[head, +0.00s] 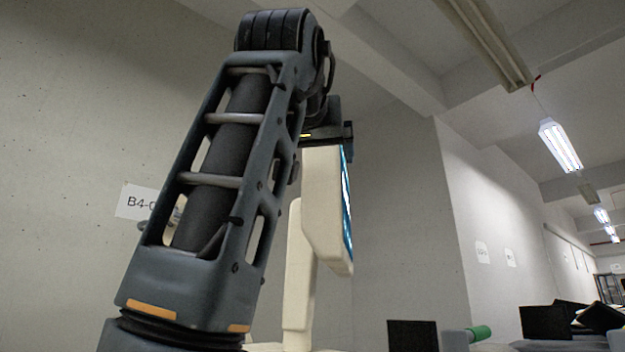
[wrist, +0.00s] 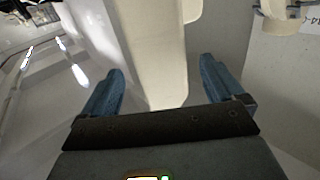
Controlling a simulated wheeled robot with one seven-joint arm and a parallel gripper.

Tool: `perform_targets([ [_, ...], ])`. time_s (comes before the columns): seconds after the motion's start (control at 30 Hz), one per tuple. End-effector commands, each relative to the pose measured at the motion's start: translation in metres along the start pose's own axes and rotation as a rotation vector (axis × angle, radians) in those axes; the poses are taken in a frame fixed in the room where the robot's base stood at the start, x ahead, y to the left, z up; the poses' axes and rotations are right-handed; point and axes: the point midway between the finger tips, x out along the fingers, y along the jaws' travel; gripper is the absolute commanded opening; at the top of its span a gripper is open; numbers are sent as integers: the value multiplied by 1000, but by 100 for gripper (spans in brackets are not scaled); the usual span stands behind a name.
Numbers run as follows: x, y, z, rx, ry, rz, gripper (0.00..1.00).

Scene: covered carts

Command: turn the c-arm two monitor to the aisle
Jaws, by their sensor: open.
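The monitor (head: 322,200) is a cream slab seen nearly edge-on in the head view, with its lit blue screen edge facing right. It stands at a cream post (head: 298,275). My gripper (wrist: 162,82) is open, its two blue fingers set wide apart in the wrist view. The cream monitor body (wrist: 150,50) lies between and beyond the fingers, with visible gaps on both sides. In the head view the gripper is at the monitor's top edge, and its fingertips are hidden. I cannot tell whether it touches the monitor.
A concrete wall with a sign (head: 135,202) reading "B4-" stands behind my arm at left. Dark panels (head: 412,335) and a green-ended roll (head: 478,333) are low at the right. A long open space with ceiling lamps (head: 560,146) runs away to the right.

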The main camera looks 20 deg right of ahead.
Motion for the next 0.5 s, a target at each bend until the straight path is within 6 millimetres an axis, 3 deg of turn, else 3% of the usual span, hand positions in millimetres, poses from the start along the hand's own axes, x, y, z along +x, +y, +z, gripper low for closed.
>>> perform_targets([
  [0.3,47,-1,-1,-3,-2,-1,95],
  [0.5,59,-1,0,-2,-1,-2,95],
])
